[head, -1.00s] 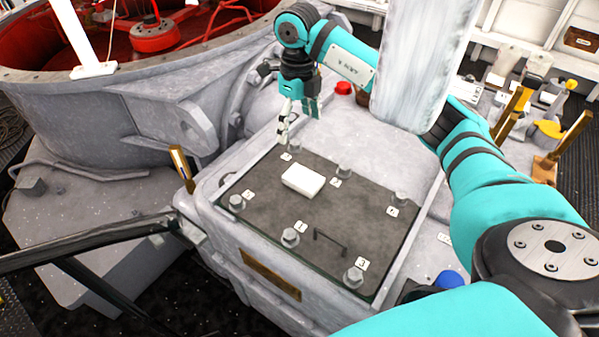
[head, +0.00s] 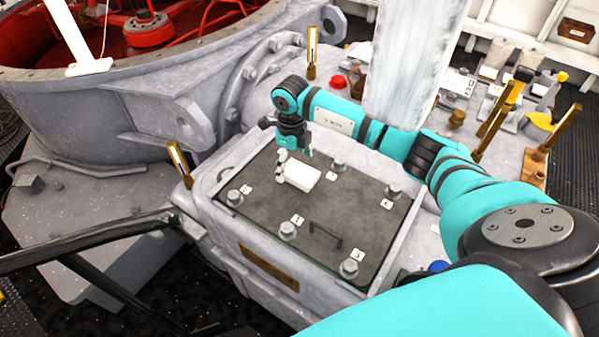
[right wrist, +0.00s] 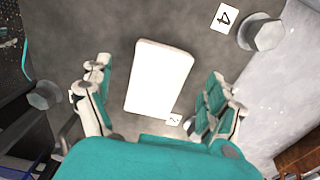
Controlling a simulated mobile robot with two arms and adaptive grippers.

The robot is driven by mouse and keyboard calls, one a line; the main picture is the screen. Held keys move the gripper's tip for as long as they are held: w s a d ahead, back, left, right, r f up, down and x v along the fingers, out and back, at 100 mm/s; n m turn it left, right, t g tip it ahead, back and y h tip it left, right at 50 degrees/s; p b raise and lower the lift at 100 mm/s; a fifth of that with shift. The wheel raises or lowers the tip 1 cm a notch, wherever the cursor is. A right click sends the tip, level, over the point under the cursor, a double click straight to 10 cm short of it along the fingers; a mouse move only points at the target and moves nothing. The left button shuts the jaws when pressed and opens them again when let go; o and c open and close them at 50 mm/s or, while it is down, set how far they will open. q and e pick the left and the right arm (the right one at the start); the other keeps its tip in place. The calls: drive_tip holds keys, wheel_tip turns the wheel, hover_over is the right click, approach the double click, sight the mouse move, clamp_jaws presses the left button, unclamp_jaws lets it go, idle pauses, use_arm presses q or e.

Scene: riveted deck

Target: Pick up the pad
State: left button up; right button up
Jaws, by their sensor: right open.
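The pad is a white rectangular block (head: 302,177) lying flat on the dark hatch plate (head: 262,208) in the head view. In the right wrist view the pad (right wrist: 160,77) lies between the two spread fingers, a little ahead of them. My right gripper (head: 292,165) is at the pad's far left end, pointing down; its fingers also show in the right wrist view (right wrist: 160,108). It is open, and clear space shows between each finger and the pad. How high the fingertips are above the plate is hard to tell. My left gripper is not in view.
Several bolts with numbered tags stand around the plate, one near the pad (head: 339,165). A dark handle (head: 325,235) rises from the plate's near part. A large grey drum with a red interior (head: 150,30) stands behind left. Tools and brass posts (head: 497,120) stand at right.

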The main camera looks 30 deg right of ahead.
wheel_tip(320, 180, down, 2)
drive_tip(key=shift+f, duration=0.1)
drive_tip(key=c, duration=1.2)
